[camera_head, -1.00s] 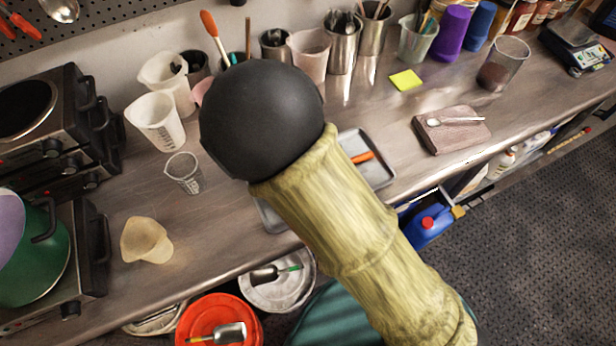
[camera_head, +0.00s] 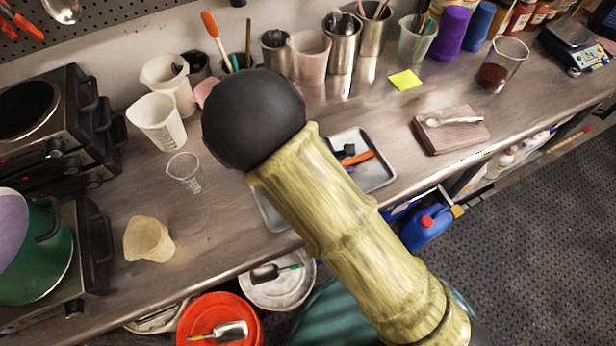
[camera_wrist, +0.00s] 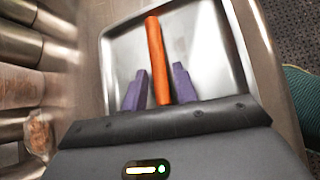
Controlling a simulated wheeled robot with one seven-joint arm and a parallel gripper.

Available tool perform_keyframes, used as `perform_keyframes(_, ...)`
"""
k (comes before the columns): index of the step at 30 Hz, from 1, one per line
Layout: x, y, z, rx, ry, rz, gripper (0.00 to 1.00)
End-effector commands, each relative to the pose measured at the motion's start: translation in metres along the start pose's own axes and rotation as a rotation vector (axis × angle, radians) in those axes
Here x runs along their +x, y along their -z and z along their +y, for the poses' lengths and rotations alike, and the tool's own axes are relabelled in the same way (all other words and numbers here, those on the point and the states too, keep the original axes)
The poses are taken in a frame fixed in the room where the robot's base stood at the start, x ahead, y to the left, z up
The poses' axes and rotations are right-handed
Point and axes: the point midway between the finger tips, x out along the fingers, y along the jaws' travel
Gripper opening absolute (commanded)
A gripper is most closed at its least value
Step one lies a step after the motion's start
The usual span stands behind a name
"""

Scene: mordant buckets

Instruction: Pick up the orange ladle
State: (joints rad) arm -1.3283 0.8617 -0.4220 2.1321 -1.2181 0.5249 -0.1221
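The orange ladle shows as a long orange handle (camera_wrist: 155,50) in the wrist view, lying over a metal tray (camera_wrist: 115,60). In the head view a short piece of the orange handle (camera_head: 362,156) shows on the tray (camera_head: 375,178), beside my arm. The ladle's bowl is not clearly seen. My gripper (camera_wrist: 159,72) is open, with one purple finger on each side of the handle and gaps visible between. Whether the fingers are down at the handle's height I cannot tell. My arm hides most of the gripper and part of the tray in the head view.
A pinkish block with a spoon (camera_head: 452,130) lies to the right. Metal canisters (camera_head: 341,45) line the wall. Buckets (camera_head: 219,318) stand below the counter's front edge.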

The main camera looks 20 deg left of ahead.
Motion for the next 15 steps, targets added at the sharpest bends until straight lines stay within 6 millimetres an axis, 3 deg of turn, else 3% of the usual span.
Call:
perform_keyframes(3,0.0013,0.0023,-0.0017,-0.002,0.003,0.004,0.31)
perform_keyframes(8,0.0012,0.0027,-0.0015,-0.002,0.003,0.004,0.0)
perform_keyframes(15,0.0007,0.0028,-0.0008,-0.003,0.001,0.005,0.0)
